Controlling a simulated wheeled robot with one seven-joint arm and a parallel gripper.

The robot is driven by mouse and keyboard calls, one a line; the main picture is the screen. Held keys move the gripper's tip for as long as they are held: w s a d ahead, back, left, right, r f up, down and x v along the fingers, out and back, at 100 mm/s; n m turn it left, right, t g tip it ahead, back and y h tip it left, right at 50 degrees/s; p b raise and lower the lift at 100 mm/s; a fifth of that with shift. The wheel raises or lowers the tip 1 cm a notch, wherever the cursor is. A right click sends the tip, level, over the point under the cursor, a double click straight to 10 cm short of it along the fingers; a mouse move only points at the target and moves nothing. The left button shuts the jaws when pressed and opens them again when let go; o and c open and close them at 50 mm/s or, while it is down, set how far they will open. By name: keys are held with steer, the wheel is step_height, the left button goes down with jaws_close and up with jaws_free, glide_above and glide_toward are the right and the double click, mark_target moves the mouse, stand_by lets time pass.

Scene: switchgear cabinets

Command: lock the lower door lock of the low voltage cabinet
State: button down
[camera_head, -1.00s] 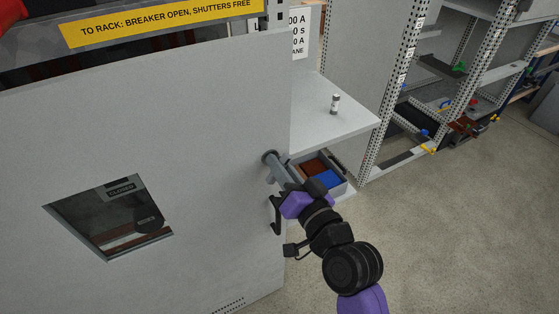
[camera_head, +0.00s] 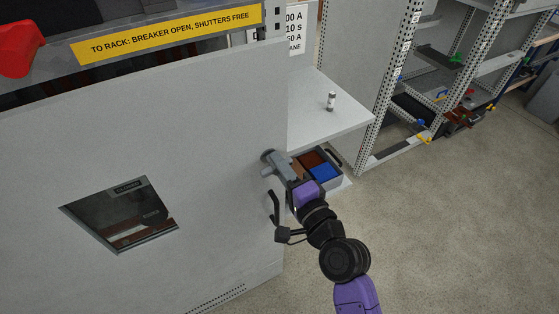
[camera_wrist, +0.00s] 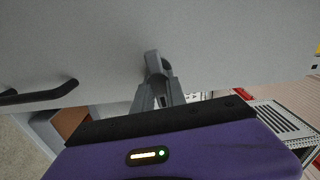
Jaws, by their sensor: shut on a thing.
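The grey cabinet door (camera_head: 120,120) fills the left of the head view, with a window in it. Its lower lock (camera_head: 268,155) is a round fitting near the door's right edge. My gripper (camera_head: 281,165) is at this lock, shut on a grey piece there; its exact shape is partly hidden by the fingers. In the wrist view the gripper fingers (camera_wrist: 158,92) close around the grey lock piece (camera_wrist: 152,62) against the door face. A dark door handle (camera_head: 275,208) sits just below the lock and shows at the left of the wrist view (camera_wrist: 40,93).
A white shelf (camera_head: 325,115) with a small cylinder (camera_head: 331,101) stands right of the door. Perforated racks (camera_head: 430,90) with parts stand behind. Open floor (camera_head: 450,230) lies to the right.

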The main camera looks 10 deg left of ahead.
steer(key=shift+f+m, duration=0.1)
steer(key=shift+m, duration=0.5)
steer(key=c, duration=1.4)
jaws_free()
steer(key=shift+o, duration=0.2)
steer(key=shift+s+d, duration=0.1)
steer(key=b+v, duration=0.1)
steer(key=v, duration=0.6)
steer(key=shift+s+d, duration=0.2)
steer(key=shift+s, duration=0.05)
